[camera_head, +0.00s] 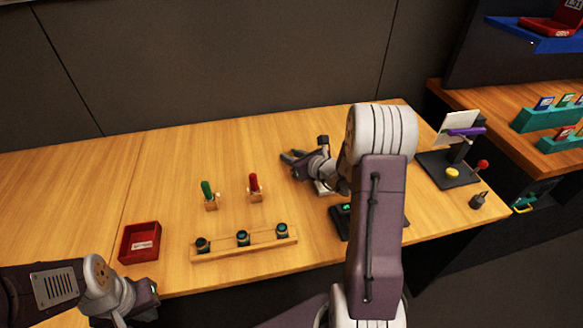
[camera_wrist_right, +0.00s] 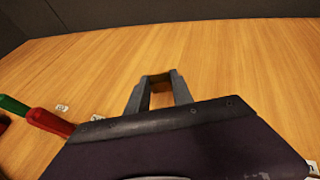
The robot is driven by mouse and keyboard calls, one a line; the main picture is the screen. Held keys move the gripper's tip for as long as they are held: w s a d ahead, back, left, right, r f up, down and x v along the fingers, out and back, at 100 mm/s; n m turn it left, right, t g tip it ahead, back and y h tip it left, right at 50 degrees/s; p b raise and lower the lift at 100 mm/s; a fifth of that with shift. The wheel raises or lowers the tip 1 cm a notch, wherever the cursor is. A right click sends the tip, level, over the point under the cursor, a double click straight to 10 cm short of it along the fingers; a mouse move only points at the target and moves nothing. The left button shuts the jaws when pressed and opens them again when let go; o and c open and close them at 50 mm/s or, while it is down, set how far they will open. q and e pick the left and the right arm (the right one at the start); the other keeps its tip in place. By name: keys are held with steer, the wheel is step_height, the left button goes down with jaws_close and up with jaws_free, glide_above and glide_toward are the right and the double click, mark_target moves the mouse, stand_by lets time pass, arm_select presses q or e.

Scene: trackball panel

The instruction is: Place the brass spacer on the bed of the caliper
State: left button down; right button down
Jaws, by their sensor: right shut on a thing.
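My right gripper (camera_head: 291,160) is over the back middle of the table, and the right wrist view shows its fingers (camera_wrist_right: 160,80) closed on a small brownish-orange piece, seemingly the brass spacer (camera_wrist_right: 161,87). In the head view I cannot make the spacer out. A dark device with a green display, apparently the caliper (camera_head: 341,220), lies near the table's front edge. My right arm covers much of it, and its bed is not clear to see. My left gripper (camera_head: 146,298) is at the lower left, off the front edge; its fingers are unclear.
A red tray (camera_head: 126,257) and a wooden rack (camera_head: 262,244) with several dark round pieces lie left of the caliper. Green (camera_head: 206,189) and red (camera_head: 254,183) handled tools stand behind it. A dark stand (camera_head: 440,178) is at the right. The back left table is clear.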

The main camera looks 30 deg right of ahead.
steer(key=shift+w+f+b, duration=0.1)
steer(key=shift+f+b, duration=0.3)
steer(key=shift+f, duration=1.65)
steer(key=shift+a, duration=0.1)
steer(key=shift+f+b, duration=0.15)
steer(key=shift+b, duration=0.15)
steer(key=c, duration=1.1)
jaws_free()
